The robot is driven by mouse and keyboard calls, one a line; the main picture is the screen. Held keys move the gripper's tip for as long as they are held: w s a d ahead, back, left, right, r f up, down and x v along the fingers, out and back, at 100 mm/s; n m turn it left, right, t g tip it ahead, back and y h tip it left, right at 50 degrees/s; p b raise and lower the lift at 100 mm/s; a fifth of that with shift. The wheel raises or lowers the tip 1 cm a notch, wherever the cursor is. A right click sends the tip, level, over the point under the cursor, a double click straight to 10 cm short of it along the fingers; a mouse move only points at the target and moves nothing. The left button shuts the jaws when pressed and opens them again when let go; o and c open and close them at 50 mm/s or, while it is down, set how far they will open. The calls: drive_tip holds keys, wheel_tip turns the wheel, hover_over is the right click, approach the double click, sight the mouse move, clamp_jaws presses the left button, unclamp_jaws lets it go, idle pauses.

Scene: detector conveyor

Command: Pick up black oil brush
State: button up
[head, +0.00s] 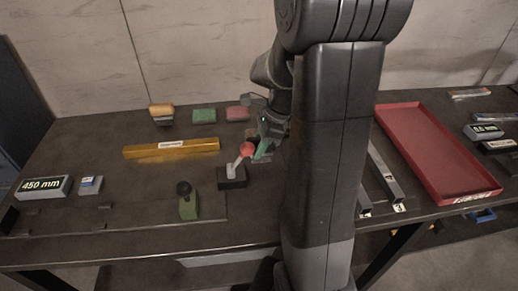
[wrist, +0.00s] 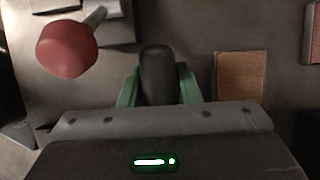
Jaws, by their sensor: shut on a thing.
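My gripper has green fingers and is shut on a dark, rounded, upright-looking thing, the black oil brush (wrist: 158,75), in the wrist view (wrist: 158,90). The brush's handle stands between the two fingers, and its lower part is hidden by the gripper body. In the head view my gripper (head: 262,149) is low over the table, just right of a red-knobbed lever. The brush cannot be made out clearly there.
The red knob (head: 247,149) on its dark base (head: 232,178) is close to my gripper; it also shows in the wrist view (wrist: 66,48). A yellow bar (head: 172,149), a green block with black knob (head: 188,207) and a red tray (head: 440,158) lie on the table.

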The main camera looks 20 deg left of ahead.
wheel_tip(320, 180, up, 16)
drive_tip(key=p, duration=0.2)
drive_tip(key=shift+r, duration=0.15)
drive_tip(key=shift+o, duration=0.8)
idle(1.0)
